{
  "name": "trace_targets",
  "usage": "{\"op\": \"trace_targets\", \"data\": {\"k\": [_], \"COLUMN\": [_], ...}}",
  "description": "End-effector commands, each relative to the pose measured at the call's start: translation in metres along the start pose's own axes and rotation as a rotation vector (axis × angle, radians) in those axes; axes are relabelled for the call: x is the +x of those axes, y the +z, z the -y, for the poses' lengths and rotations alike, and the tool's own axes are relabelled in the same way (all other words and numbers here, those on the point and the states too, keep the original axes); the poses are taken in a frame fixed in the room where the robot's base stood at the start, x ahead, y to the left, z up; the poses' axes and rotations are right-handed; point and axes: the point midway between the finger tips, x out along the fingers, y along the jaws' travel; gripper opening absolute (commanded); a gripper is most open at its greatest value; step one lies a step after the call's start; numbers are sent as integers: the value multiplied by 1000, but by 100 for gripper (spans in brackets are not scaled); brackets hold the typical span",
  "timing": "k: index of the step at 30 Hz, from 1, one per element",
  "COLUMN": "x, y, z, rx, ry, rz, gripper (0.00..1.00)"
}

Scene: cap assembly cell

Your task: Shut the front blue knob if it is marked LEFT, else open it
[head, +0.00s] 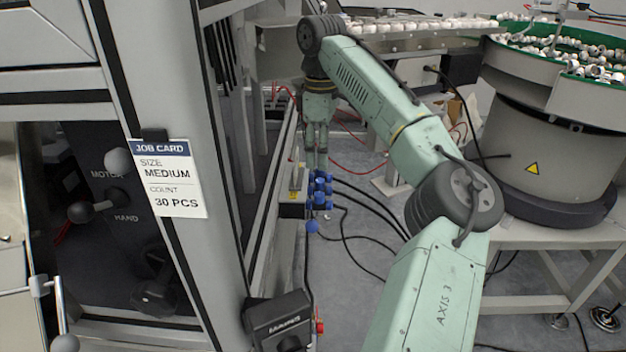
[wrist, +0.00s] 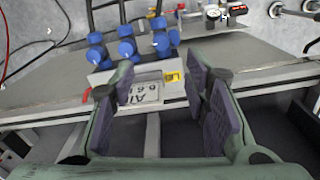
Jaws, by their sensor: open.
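Several blue knobs (head: 322,187) stick out in a cluster from a grey box low beside the machine frame. A lower blue knob (head: 311,226) sits nearest my body in the head view; it is likely the front one, but I cannot be sure. In the wrist view blue knobs (wrist: 128,46) show in pairs beyond the fingertips. I can read no LEFT mark on any of them. My gripper (head: 317,165) points down just above the cluster. In the wrist view my gripper (wrist: 160,76) is open and empty, its dark pads apart.
A job card (head: 168,178) reads SIZE MEDIUM, COUNT 30 PCS. A white label plate (wrist: 148,93) and a yellow tag (wrist: 173,77) lie between my fingers. Black cables (head: 365,200) run right from the knobs. A feeder bowl (head: 540,130) stands at right.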

Motion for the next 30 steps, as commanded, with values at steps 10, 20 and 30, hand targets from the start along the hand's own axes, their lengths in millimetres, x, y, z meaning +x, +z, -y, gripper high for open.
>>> {"op": "trace_targets", "data": {"k": [10,20,30], "x": [55,100,106], "y": [2,0,0], "z": [1,1,1], "rx": [0,-1,-1], "ry": [-3,-1,0], "rz": [2,0,-2], "gripper": [42,42,42]}}
